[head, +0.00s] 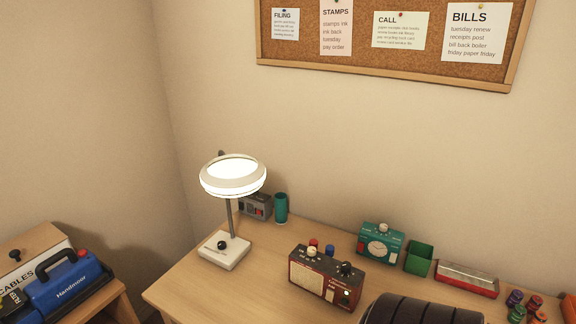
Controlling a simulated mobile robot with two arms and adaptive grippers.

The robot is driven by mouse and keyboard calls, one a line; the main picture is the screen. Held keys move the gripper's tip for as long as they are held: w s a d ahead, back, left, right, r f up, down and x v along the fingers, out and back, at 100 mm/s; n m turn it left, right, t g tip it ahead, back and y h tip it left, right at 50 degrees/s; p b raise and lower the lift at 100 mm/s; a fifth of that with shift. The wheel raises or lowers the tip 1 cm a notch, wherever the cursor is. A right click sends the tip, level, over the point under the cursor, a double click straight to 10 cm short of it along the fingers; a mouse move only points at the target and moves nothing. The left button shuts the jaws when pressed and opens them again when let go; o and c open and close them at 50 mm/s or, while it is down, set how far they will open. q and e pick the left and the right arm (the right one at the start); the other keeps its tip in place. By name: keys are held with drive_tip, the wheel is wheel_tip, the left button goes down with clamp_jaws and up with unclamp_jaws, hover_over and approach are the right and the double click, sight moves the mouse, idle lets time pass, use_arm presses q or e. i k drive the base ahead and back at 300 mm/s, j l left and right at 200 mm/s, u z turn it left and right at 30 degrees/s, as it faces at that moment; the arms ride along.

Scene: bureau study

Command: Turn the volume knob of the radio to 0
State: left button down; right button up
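No device carries a readable radio label, so I cannot tell for sure which one is the radio. A dark red box (325,280) with a pale front panel, a cream knob (312,251) and a black knob (346,268) on top stands mid-desk. Behind it to the right is a teal box (381,243) with a round white dial on its front and a cream knob (386,228) on top. The knob settings are too small to read. Neither of my grippers is in view.
The wooden desk (190,285) also holds a lit lamp (225,252), a grey device (256,205), a teal cup (281,208), a green bin (418,259), a red-and-silver box (467,277) and several small coloured pieces. A dark ribbed shape (420,310) fills the front. Left front desk is clear.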

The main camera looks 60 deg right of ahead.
sight(346, 266)
drive_tip(key=z, duration=2.05)
